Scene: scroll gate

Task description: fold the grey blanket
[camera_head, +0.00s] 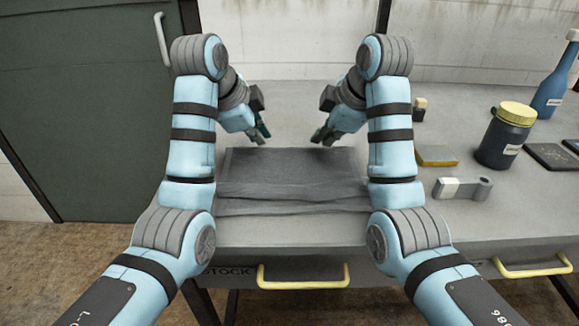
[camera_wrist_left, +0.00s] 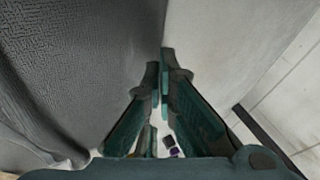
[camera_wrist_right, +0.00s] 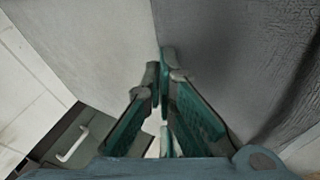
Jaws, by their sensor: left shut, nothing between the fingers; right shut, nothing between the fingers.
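The grey blanket (camera_head: 290,172) lies on the table between my two arms, folded into layers, with creases and an uneven edge along its front. My left gripper (camera_head: 264,136) is shut and empty just above the blanket's far left edge; the blanket (camera_wrist_left: 70,60) fills the left of the left wrist view. My right gripper (camera_head: 318,138) is shut and empty near the blanket's far edge, right of the left gripper. The blanket (camera_wrist_right: 245,60) also shows at the right of the right wrist view.
A drawer with a yellow handle (camera_head: 303,277) is at the front.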

